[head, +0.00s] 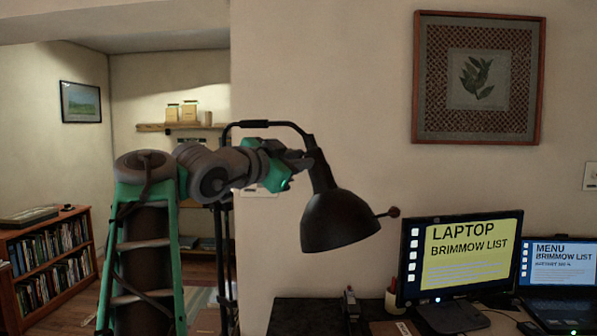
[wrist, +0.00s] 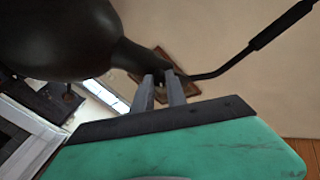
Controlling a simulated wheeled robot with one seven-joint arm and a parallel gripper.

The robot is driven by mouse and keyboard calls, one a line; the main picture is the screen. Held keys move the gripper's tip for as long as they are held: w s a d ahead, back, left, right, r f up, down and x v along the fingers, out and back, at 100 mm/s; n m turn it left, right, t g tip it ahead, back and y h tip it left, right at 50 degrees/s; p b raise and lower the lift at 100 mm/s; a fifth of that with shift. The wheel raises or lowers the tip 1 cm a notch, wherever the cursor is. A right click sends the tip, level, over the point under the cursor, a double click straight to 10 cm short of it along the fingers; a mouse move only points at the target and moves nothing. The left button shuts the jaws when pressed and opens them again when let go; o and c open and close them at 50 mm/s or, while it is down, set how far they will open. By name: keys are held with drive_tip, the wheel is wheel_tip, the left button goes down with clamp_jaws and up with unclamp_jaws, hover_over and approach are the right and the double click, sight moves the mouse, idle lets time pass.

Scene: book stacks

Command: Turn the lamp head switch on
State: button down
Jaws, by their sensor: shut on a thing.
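The black lamp head (head: 338,220) hangs from a curved arm in the middle of the head view, its open side facing down. No light shows from it. My gripper (head: 306,161) is at the lamp's neck (head: 320,172), above and left of the shade. In the wrist view, the two grey fingers (wrist: 165,80) are close together and shut at the neck, beside the dark shade (wrist: 60,38). The exact part between them is mostly hidden.
A desk below holds a monitor (head: 461,258), a laptop (head: 558,265) and a pen cup (head: 391,297). A framed picture (head: 478,22) hangs on the wall behind. A bookcase (head: 55,262) stands at the far left. Free air lies between the lamp and monitor.

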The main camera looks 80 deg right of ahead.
drive_tip(key=m+b, duration=0.4)
drive_tip(key=m, duration=0.5)
drive_tip(key=shift+s+r+m, duration=0.1)
drive_tip(key=shift+r+m, duration=0.05)
drive_tip(key=shift+m, duration=0.25)
idle(0.4)
drive_tip(key=c, duration=1.5)
unclamp_jaws()
drive_tip(key=shift+c, duration=0.2)
drive_tip(key=shift+o, duration=1)
drive_tip(key=b+v, duration=0.1)
drive_tip(key=v, duration=0.7)
